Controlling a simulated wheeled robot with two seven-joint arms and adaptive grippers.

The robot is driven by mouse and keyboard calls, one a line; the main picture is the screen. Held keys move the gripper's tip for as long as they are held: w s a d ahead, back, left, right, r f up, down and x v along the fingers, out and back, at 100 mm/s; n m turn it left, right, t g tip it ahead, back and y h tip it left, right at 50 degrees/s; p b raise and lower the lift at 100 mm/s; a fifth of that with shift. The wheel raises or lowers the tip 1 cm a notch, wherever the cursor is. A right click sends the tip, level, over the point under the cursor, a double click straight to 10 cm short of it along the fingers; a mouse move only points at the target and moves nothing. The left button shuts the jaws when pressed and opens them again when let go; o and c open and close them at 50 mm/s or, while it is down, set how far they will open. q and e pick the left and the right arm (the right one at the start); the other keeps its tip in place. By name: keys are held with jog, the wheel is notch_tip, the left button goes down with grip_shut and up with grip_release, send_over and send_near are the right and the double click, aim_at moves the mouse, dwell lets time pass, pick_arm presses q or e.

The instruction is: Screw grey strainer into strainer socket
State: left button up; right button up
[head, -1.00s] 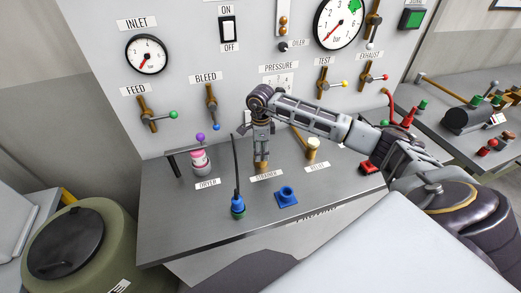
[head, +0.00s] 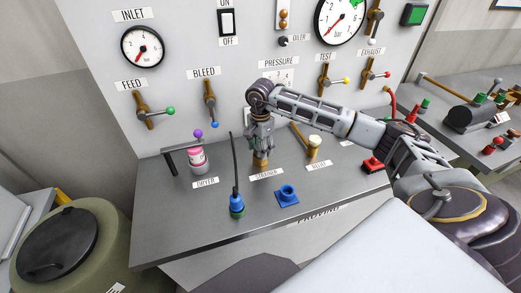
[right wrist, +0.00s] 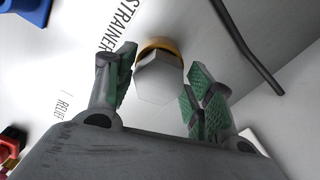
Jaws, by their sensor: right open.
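The grey strainer (right wrist: 158,77) is a light hexagonal piece seated at a brass-coloured strainer socket (right wrist: 160,44), as the right wrist view shows. In the head view the brass socket (head: 260,161) stands on the bench behind the STRAINER label, and the gripper hides most of the strainer. My right gripper (head: 261,150) points down over it. In the right wrist view the green-padded fingers (right wrist: 160,88) are open, one on each side of the strainer, with gaps between pads and strainer. Whether the strainer is fully threaded cannot be told. My left gripper is out of view.
On the bench (head: 190,229) stand a pink dryer (head: 197,158) at left, a blue-green connector with a black cable (head: 237,204) in front, an empty blue socket (head: 287,194), and a white-topped relief fitting (head: 314,147) at right. The gauge panel (head: 185,60) rises behind.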

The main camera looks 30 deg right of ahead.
jog(key=shift+f+n, duration=0.1)
jog(key=shift+n, duration=0.5)
jog(key=shift+n+b, duration=0.65)
jog(key=shift+n, duration=0.55)
jog(key=shift+n+b, duration=0.9)
jog(key=shift+n, duration=0.8)
jog(key=shift+n+b, duration=0.55)
jog(key=shift+n, duration=1.45)
jog(key=shift+n+b, duration=0.75)
jog(key=shift+n, duration=0.65)
jog(key=shift+n+b, duration=0.5)
jog(key=shift+n, duration=1.1)
jog(key=c, duration=0.8)
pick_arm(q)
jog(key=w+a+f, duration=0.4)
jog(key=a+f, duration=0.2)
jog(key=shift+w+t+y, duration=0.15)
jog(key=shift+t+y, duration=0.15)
